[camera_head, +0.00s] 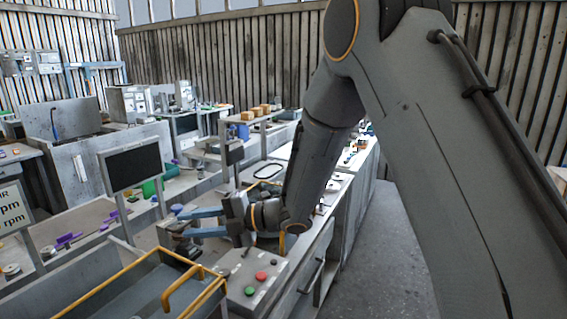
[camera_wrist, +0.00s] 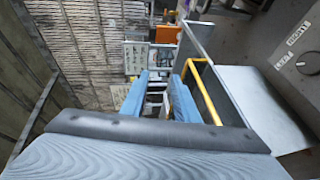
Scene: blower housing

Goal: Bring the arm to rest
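My gripper (camera_head: 184,224) is at the end of my arm, which reaches down over the workbench in the head view. Its two blue fingers point left and stand apart. In the wrist view my gripper (camera_wrist: 159,79) also shows its blue fingers apart, with a gap between them. I see nothing held in the gap, though small pale shapes show behind it and I cannot tell what they are.
A grey cart with a yellow rail (camera_head: 180,291) stands below and left of my gripper. A control box with red and green buttons (camera_head: 252,285) is close below it. A black monitor (camera_head: 132,166) stands to the left. Grey floor (camera_head: 383,260) is clear at right.

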